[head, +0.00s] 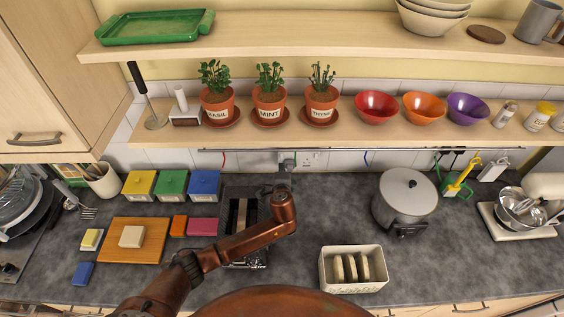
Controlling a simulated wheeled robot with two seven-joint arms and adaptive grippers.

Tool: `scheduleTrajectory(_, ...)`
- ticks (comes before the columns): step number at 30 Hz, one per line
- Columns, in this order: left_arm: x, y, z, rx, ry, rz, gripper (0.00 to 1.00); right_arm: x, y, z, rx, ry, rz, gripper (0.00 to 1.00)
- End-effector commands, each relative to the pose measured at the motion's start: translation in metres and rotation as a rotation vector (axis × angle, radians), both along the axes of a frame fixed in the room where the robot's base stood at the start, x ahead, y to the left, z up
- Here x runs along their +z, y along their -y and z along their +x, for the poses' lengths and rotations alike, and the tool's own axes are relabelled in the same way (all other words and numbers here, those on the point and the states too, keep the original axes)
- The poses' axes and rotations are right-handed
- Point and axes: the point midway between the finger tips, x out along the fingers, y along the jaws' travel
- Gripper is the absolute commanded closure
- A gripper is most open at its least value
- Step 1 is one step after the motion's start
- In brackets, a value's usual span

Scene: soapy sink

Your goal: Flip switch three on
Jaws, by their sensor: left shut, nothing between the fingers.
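My left arm comes in from the lower left and reaches across the counter to the back wall. My left gripper (287,164) is small and grey here, shut and empty, in front of the tiled wall under the lower shelf. A pale wall plate (306,158) shows just right of the gripper, close to it; I cannot tell whether they touch. Any switches there are too small or hidden behind the gripper to tell apart, and their positions cannot be read. My right gripper is not in view.
The lower shelf (240,134) with potted herbs overhangs the wall area. A thin rail (420,149) runs below it. A grey pot (407,195) stands to the right, a white rack (352,270) in front. Coloured boxes (172,184) stand left. Counter right of the arm is partly clear.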

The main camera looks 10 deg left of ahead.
Motion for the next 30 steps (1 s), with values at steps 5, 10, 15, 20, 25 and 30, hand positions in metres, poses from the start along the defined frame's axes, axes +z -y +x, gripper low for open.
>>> scheduleTrajectory(5,0.000,-0.004,0.023,0.000,0.001,0.001,1.00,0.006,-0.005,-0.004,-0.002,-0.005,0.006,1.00)
scheduleTrajectory(10,-0.002,-0.006,0.031,0.000,0.001,0.000,1.00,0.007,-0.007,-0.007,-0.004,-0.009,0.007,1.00)
scheduleTrajectory(15,-0.003,-0.006,0.032,-0.001,0.001,-0.001,1.00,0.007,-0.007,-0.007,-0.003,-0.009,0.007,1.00)
scheduleTrajectory(20,-0.003,-0.006,0.031,-0.001,0.001,-0.001,1.00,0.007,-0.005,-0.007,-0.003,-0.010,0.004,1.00)
scheduleTrajectory(25,-0.009,-0.007,0.038,0.002,-0.001,-0.003,1.00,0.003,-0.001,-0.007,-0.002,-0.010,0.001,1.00)
scheduleTrajectory(30,-0.006,-0.008,0.038,0.000,0.001,-0.001,1.00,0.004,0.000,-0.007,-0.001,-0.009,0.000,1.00)
